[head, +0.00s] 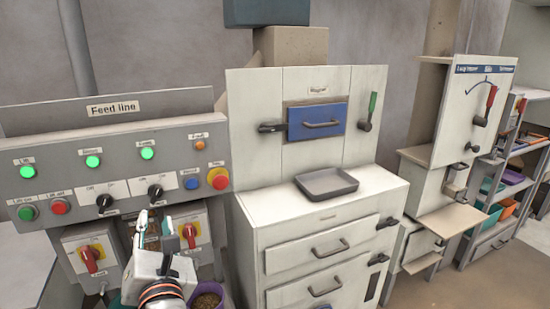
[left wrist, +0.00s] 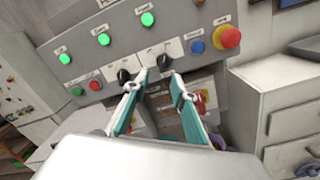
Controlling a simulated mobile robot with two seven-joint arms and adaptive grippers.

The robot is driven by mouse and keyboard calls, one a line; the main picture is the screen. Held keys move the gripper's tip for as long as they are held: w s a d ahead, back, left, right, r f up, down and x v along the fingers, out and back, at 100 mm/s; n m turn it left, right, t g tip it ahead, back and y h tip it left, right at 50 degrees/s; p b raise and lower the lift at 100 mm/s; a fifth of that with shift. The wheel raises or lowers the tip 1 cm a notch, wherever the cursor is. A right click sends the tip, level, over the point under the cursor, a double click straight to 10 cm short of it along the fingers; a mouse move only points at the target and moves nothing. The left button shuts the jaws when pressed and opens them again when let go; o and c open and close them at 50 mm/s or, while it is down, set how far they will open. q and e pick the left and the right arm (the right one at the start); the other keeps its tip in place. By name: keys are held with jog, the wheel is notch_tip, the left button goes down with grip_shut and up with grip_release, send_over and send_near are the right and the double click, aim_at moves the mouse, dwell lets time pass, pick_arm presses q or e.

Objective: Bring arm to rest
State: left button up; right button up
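My left gripper (head: 165,229) is raised in front of the lower part of the grey Feed line panel (head: 115,112). In the left wrist view my left gripper (left wrist: 161,82) has its teal-lined fingers apart, with nothing between them. Two black selector knobs (head: 104,203) sit on the panel near the fingertips; I cannot tell whether the fingers touch one. Green lamps on the panel are lit. My right gripper does not show.
Below the panel are red-and-yellow rotary switches (head: 90,258) and a purple bucket of pellets (head: 207,298). To the right stands a white cabinet (head: 330,215) with a grey tray (head: 326,183) on top. Further right are a lever machine (head: 470,115) and shelves with bins.

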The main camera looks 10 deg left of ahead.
pick_arm(q)
jog(key=s+d+f+m+t+h, duration=0.1)
jog(key=d+f+m+t+h, duration=0.4)
jog(key=m, duration=1)
jog(key=d+f+m+t+h, duration=0.1)
jog(key=d+f+m+h, duration=0.7)
jog(key=m, duration=0.7)
jog(key=s+f+m+g+h, duration=0.1)
jog(key=s+f+m+g, duration=0.15)
jog(key=f, duration=0.65)
jog(key=s+f+m+g, duration=0.2)
jog(key=f+m+g, duration=0.15)
jog(key=f, duration=0.45)
jog(key=s+a+f+m+g+y, duration=0.1)
jog(key=s+a+f+m+g, duration=0.1)
jog(key=s+f, duration=0.3)
jog(key=s+a+f+m+g+y, duration=0.1)
jog(key=s+a+f+m+g, duration=0.1)
jog(key=f, duration=1)
jog(key=s+a+g, duration=0.1)
jog(key=s, duration=0.1)
jog(key=shift+s, duration=0.4)
